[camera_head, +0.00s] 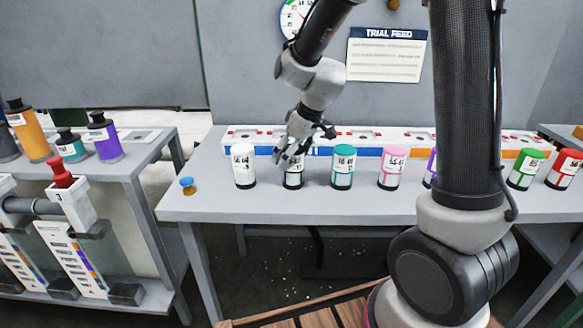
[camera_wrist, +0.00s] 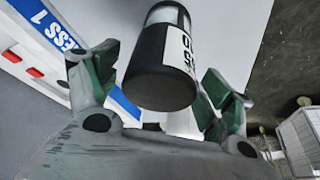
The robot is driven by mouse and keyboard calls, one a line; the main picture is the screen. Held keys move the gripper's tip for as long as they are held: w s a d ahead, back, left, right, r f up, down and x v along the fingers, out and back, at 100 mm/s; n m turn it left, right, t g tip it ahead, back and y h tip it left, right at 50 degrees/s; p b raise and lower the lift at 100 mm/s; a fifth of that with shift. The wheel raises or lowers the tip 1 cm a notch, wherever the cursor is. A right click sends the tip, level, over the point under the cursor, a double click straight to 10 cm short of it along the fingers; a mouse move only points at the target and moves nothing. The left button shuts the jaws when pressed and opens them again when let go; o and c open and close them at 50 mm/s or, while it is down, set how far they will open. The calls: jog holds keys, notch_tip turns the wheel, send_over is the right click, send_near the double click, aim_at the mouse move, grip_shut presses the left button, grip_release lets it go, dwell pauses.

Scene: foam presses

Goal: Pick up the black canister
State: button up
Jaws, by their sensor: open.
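The black canister (camera_head: 293,180) stands upright on the grey table, between a white and a teal canister. Its upper part is hidden behind my gripper (camera_head: 287,158) in the head view. In the wrist view the black canister (camera_wrist: 165,68), with a white label on its side, shows between the two spread fingers of my gripper (camera_wrist: 160,82). The fingers have green pads, and a gap shows on both sides of the canister. The gripper is open and holds nothing. I cannot tell how far the canister reaches into the jaws.
On the same table stand a white canister (camera_head: 243,168), a teal canister (camera_head: 343,168), a pink canister (camera_head: 391,168), and green (camera_head: 525,169) and red (camera_head: 564,169) ones at the right. A small blue-topped knob (camera_head: 187,186) is at the left. A white rack (camera_head: 330,135) runs behind.

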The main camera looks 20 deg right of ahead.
jog(key=shift+x, duration=0.95)
jog(key=shift+d, duration=0.1)
jog(key=shift+c, duration=0.5)
jog(key=c, duration=1.2)
